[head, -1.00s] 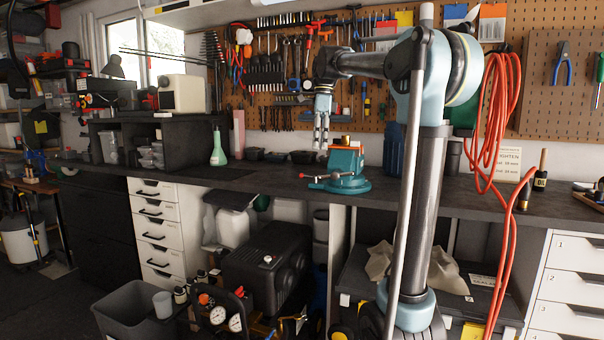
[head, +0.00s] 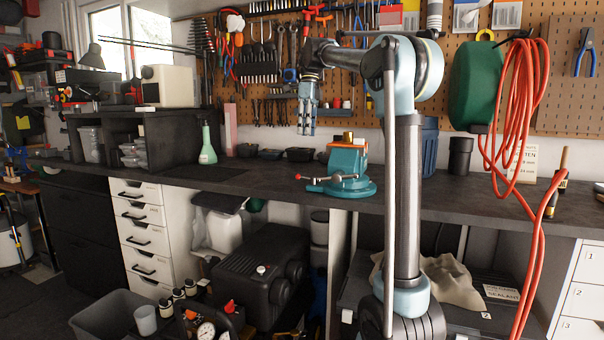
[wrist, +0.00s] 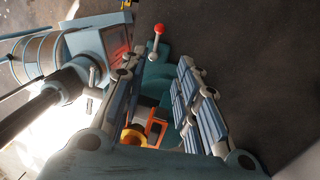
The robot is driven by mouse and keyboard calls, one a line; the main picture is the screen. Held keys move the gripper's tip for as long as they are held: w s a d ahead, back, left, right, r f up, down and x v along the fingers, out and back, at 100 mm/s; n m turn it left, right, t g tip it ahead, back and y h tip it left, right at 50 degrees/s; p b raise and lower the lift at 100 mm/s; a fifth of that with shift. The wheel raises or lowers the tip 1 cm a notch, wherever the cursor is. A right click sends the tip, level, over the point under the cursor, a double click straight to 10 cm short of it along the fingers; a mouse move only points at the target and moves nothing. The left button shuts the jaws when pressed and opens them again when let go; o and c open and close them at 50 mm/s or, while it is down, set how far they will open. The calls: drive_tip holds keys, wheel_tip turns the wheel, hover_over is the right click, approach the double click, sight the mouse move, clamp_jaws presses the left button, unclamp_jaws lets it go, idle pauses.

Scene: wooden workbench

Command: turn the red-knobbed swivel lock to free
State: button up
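A teal bench vise (head: 347,160) stands on the dark worktop, with a brass-coloured piece on top. A red knob (head: 298,177) on a short metal bar sticks out at its left, low by the base. In the wrist view the red knob (wrist: 159,28) is at the top, past the fingertips, on a pale bar running down to the teal body. My gripper (head: 307,130) hangs fingers-down, above and left of the vise, apart from the knob. In the wrist view my gripper (wrist: 157,68) has its fingers spread with nothing between the tips. The bar's lower end is partly hidden.
The worktop (head: 265,178) left of the vise is clear. Small dark bins (head: 300,154) and a green bottle (head: 207,145) stand behind and left. A blue bin (head: 428,145) and hanging orange cable (head: 510,110) are at right. Tools hang on the pegboard behind the arm.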

drive_tip(key=s+f, duration=0.1)
drive_tip(key=f, duration=0.4)
drive_tip(key=s+a+f, duration=0.1)
drive_tip(key=f, duration=0.4)
drive_tip(key=s+f, duration=0.1)
drive_tip(key=f, duration=0.4)
drive_tip(key=shift+a, duration=0.25)
clamp_jaws()
